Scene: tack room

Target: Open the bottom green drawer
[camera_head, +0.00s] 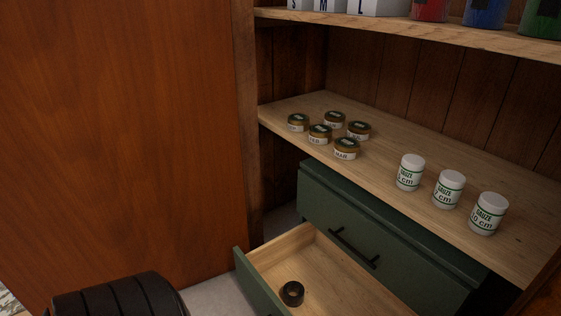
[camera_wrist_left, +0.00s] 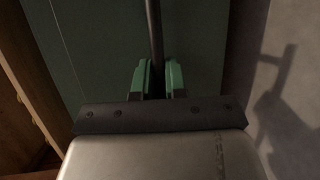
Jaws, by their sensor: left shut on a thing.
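The bottom green drawer (camera_head: 257,284) stands pulled out in the head view, with its light wood inside showing. A small black ring-shaped roll (camera_head: 292,293) lies in it. Its green front (camera_wrist_left: 95,50) fills much of the left wrist view. A dark bar handle (camera_wrist_left: 153,40) runs down that view between the fingers of my left gripper (camera_wrist_left: 155,78), which is shut on it. The left gripper does not show in the head view. The upper green drawer (camera_head: 385,235) is closed, with a black handle (camera_head: 354,248). My right gripper is in neither view.
A shelf (camera_head: 400,210) above the drawers holds several small labelled jars (camera_head: 319,133) and three white gauze tubs (camera_head: 449,188). A higher shelf (camera_head: 420,28) holds boxes and coloured containers. A large brown wood panel (camera_head: 120,130) stands to the left.

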